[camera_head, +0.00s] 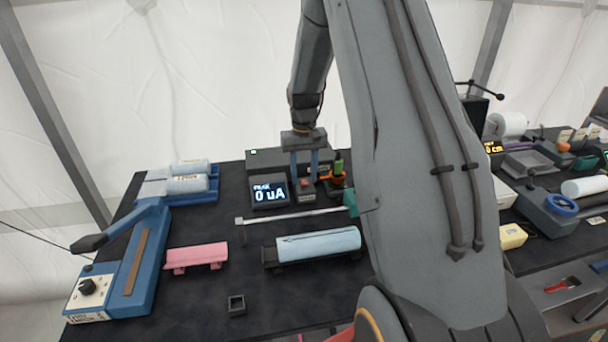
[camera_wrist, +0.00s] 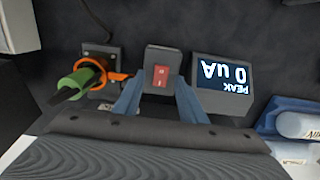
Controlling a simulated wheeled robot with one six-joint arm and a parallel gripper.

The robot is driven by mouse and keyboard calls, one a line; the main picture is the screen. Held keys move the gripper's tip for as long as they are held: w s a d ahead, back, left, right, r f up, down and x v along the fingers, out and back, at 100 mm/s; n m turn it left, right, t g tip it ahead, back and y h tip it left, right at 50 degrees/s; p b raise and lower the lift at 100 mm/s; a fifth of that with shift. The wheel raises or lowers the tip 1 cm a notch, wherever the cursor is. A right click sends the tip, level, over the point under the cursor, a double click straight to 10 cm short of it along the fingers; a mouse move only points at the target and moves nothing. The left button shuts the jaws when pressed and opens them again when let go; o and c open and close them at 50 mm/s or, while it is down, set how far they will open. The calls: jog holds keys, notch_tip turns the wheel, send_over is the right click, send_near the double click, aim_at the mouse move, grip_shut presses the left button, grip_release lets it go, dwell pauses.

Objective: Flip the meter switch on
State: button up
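The meter display (camera_head: 269,192) is a dark box with a lit screen reading "PEAK 0 uA". It shows upside down in the wrist view (camera_wrist: 224,84). Beside it stands a small grey switch box with a red rocker switch (camera_wrist: 161,76), also seen in the head view (camera_head: 304,183). My gripper (camera_head: 304,178) points down at the switch box. In the wrist view my gripper's (camera_wrist: 160,92) blue-grey fingers are apart, one on each side of the box's near end, with the red rocker between and just beyond them. I cannot tell whether they touch the box.
A green-handled plug or tool with an orange ring (camera_wrist: 87,78) sits close beside the switch box. A pale blue roll (camera_head: 318,244), pink holder (camera_head: 197,256) and blue lever device (camera_head: 144,262) occupy the black table (camera_head: 205,302). Its front middle is mostly clear.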

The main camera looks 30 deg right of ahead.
aim_at(304, 181)
notch_tip(304, 181, up, 8)
jog(key=b, duration=0.2)
jog(key=shift+b, duration=0.35)
jog(key=shift+f, duration=0.15)
dwell(0.3)
